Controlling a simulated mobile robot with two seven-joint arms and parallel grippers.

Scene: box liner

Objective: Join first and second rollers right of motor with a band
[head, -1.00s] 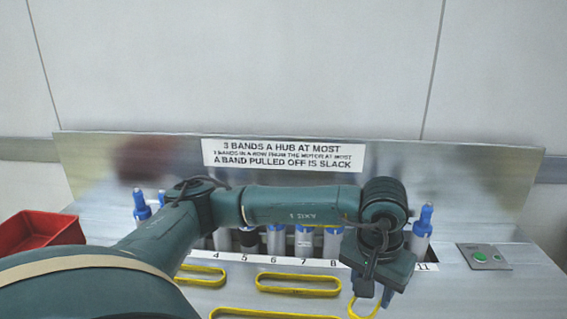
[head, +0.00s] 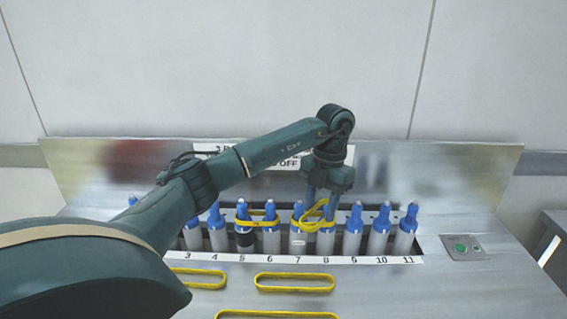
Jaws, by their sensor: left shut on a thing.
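A row of grey rollers with blue tops stands in a slot behind a numbered strip (head: 345,259). Roller 5 (head: 244,240) has a dark sleeve; roller 7 (head: 298,240) carries a small white label. I cannot tell for sure which is the motor. A yellow band (head: 258,223) spans the tops of rollers 5 and 6. My left gripper (head: 316,203) points down above rollers 7 and 8 (head: 326,243), shut on another yellow band (head: 314,224). That band lies at the tops of rollers 7 and 8; whether it loops around either is unclear. My right gripper is not in view.
Yellow bands lie on the front plate: one at the left (head: 203,279), one in the middle (head: 295,283), one at the bottom edge (head: 275,315). A button panel (head: 463,247) sits at the right. A sign (head: 205,151) on the back panel is partly hidden by my arm.

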